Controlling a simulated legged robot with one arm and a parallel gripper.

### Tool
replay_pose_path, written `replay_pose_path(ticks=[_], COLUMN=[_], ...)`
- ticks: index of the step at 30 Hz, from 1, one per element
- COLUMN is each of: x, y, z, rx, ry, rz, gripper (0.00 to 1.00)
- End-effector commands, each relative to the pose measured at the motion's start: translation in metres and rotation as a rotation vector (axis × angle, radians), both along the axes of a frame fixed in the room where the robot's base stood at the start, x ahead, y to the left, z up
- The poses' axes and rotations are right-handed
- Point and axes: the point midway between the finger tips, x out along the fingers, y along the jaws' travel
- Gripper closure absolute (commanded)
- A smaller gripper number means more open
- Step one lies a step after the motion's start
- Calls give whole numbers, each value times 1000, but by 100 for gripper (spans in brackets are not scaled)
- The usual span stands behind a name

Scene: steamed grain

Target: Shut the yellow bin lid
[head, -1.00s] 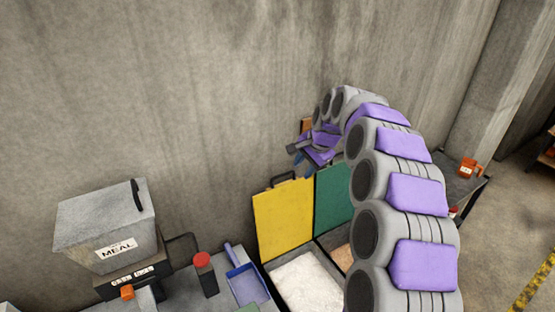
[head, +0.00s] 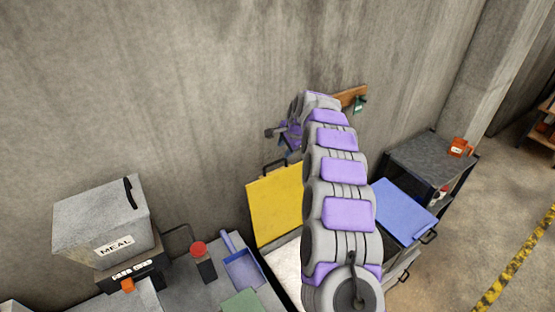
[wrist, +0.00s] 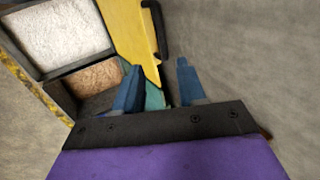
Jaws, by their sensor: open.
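The yellow bin lid (head: 275,205) stands open and upright near the concrete wall; it also shows in the wrist view (wrist: 128,30). Its dark handle (wrist: 157,30) is on its top edge and also shows in the head view (head: 274,166). The open bin below it holds white grain (head: 287,262), partly hidden by my arm. My gripper (wrist: 158,66) is open, with two blue fingers and nothing visibly held. Its fingertips are close to the handle end, but I cannot tell whether they touch.
A green lid (wrist: 154,97) stands beside the yellow one, beyond my fingers. A blue lid (head: 405,211) lies flat at right.

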Motion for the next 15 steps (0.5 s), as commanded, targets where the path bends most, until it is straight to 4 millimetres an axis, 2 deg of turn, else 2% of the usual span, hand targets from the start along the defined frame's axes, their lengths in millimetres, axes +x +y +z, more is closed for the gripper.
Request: replay_pose_path(ticks=[3,15], x=[6,26], y=[11,23], z=[-17,-66], rx=[-6,-5], ry=[0,0], rz=[3,1], gripper=[60,60])
